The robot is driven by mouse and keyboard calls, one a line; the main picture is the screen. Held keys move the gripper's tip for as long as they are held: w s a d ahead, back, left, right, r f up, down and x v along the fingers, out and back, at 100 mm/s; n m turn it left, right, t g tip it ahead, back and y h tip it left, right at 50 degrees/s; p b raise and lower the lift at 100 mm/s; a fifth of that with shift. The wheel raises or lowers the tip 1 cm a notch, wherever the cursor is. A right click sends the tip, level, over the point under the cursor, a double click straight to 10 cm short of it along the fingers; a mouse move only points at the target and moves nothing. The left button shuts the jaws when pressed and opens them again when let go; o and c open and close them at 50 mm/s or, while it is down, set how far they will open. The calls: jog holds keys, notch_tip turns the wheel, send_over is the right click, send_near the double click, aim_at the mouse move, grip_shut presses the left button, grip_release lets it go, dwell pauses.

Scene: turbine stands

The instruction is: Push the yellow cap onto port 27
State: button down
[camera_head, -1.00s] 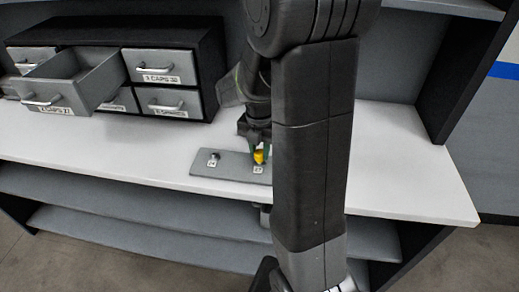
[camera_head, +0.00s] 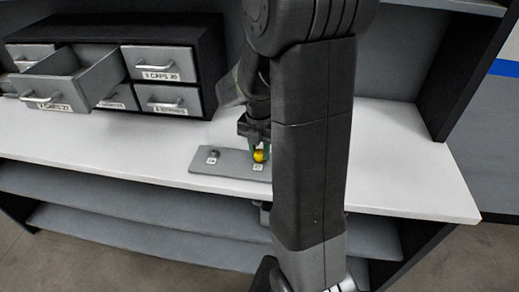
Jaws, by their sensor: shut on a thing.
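The yellow cap (camera_head: 259,156) is at my gripper's fingertips, over the right-hand labelled spot of a small grey plate (camera_head: 228,168) on the white bench. My gripper (camera_head: 259,150) points down and is shut on the cap. The label below the cap appears to read 27, though it is small. I cannot tell whether the cap touches or sits on the port, as the port is hidden behind it. Another small port (camera_head: 214,154) with its own label shows on the plate's left part, bare of any yellow cap.
A dark drawer cabinet (camera_head: 211,60) stands at the back left. Its drawer labelled CAPS 27 (camera_head: 50,96) is pulled open. My arm hides the bench right of the plate. The white bench top (camera_head: 405,165) is clear farther right; shelves lie below.

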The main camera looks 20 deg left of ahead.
aim_at(259, 152)
jog(key=shift+s+d+f, duration=0.15)
jog(key=shift+s+f, duration=0.1)
jog(key=shift+f, duration=0.3)
jog(key=c, duration=1.5)
grip_release()
jog(key=o, duration=0.4)
jog(key=shift+w+f, duration=0.1)
jog(key=shift+w, duration=0.05)
jog(key=shift+o, duration=0.9)
jog(key=shift+r, duration=0.2)
jog(key=shift+w, duration=0.1)
jog(key=shift+r, duration=0.15)
jog(key=shift+r+p, duration=2.75)
jog(key=shift+r, duration=0.75)
